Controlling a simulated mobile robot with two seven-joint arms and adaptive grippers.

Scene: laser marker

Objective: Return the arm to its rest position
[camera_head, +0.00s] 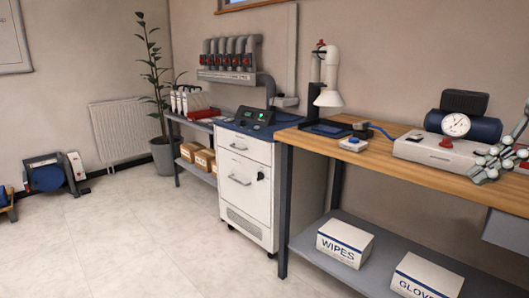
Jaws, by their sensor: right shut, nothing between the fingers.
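My right gripper (484,165) shows at the right edge of the head view, grey and many-jointed. It is shut and empty. It is beside the right end of a light grey box (428,154) on the wooden bench (402,178); I cannot tell whether they touch. Only a small part of my right arm shows, cut by the picture's edge. My left gripper is out of view.
A round gauge (455,125) on a dark cylinder is behind my gripper. A fume nozzle (329,98) stands over a dark pad. A white cabinet (243,185) adjoins the bench. Boxes marked wipes (344,243) and gloves (427,276) sit below.

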